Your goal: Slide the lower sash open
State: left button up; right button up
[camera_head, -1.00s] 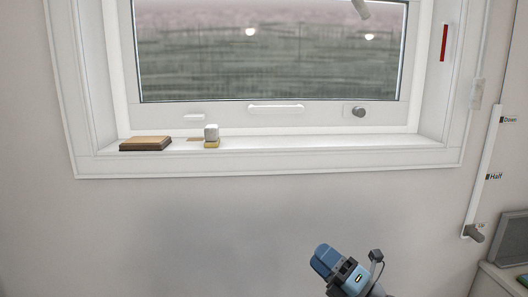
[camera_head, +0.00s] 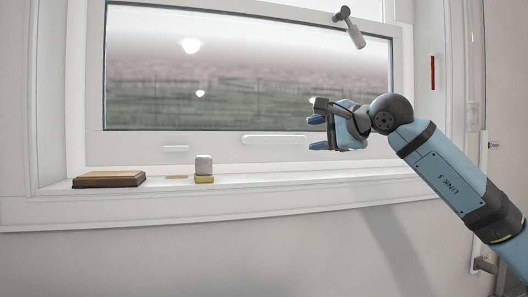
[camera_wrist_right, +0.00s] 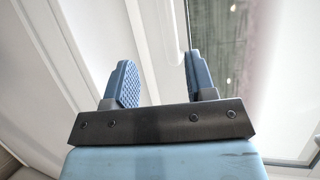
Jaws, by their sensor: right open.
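The lower sash (camera_head: 215,145) is a white frame around a glass pane (camera_head: 190,85), and its bottom rail is just above the sill. A white handle bar (camera_head: 274,140) runs along the bottom rail near its middle. My right gripper (camera_head: 315,132) is in front of the sash, to the right of the handle bar, with its fingers pointing left. It is open and looks empty. The right wrist view shows its two blue fingers (camera_wrist_right: 160,85) apart, with white frame between and beyond them. The round knob seen earlier on the rail's right is hidden behind my right arm. My left gripper is out of view.
A grey latch-like piece (camera_head: 349,27) hangs at the upper right. The sill's middle is clear.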

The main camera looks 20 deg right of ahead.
aim_at(284, 138)
jog(key=shift+h, duration=0.3)
jog(key=x, duration=0.8)
jog(key=r+p+x, duration=0.1)
jog(key=x, duration=0.4)
jog(key=shift+w+d+r, duration=0.1)
jog(key=shift+w+d, duration=0.15)
jog(key=shift+w, duration=0.1)
grip_shut()
